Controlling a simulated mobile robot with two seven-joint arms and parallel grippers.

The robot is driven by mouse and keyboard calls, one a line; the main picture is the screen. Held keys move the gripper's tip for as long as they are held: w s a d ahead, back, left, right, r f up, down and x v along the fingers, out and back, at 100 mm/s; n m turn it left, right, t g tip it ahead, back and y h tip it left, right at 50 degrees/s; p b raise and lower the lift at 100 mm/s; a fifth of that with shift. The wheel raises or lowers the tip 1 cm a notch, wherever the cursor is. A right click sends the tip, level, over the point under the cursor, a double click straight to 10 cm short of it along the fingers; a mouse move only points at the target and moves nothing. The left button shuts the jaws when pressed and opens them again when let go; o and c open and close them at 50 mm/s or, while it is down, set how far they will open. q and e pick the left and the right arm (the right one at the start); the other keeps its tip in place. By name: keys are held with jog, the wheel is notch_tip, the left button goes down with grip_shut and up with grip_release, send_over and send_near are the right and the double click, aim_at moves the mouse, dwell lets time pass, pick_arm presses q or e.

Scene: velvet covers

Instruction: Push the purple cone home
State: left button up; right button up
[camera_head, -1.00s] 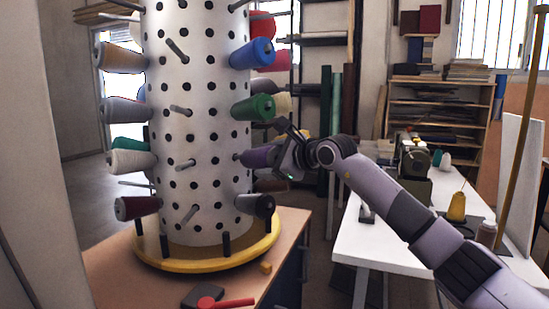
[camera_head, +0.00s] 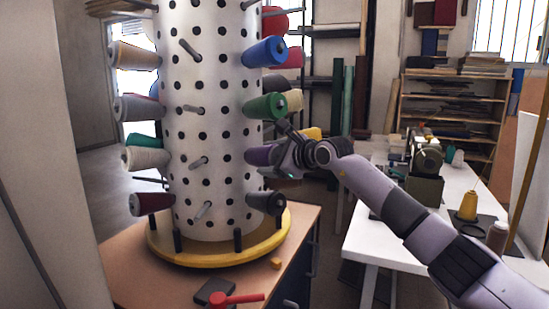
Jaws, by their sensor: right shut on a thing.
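The purple cone (camera_head: 261,155) sits on the right side of the white perforated column (camera_head: 212,120), below the green cone (camera_head: 266,106) and above a dark grey cone (camera_head: 267,202). My right gripper (camera_head: 284,154) comes in from the right and is shut on the purple cone at its outer end. The gripper hides that end, and I cannot tell how far the cone sits on its peg. My left gripper is not in view.
The column stands on a round yellow base (camera_head: 225,257) on a wooden-topped cabinet (camera_head: 130,275). A blue cone (camera_head: 264,52) is higher up. A red-handled tool (camera_head: 236,299) lies in front. A white table (camera_head: 385,240) with a sewing machine (camera_head: 426,170) stands right.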

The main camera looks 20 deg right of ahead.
jog(key=o, duration=1.1)
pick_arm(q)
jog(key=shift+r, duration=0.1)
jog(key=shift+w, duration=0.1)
pick_arm(e)
jog(key=shift+s+d, duration=0.1)
jog(key=shift+s, duration=0.15)
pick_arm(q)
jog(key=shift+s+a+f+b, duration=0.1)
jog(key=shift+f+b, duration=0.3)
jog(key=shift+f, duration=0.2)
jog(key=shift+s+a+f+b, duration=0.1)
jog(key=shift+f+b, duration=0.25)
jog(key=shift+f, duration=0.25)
pick_arm(e)
jog(key=v, duration=0.6)
jog(key=shift+s+r, duration=0.1)
jog(key=shift+s, duration=0.25)
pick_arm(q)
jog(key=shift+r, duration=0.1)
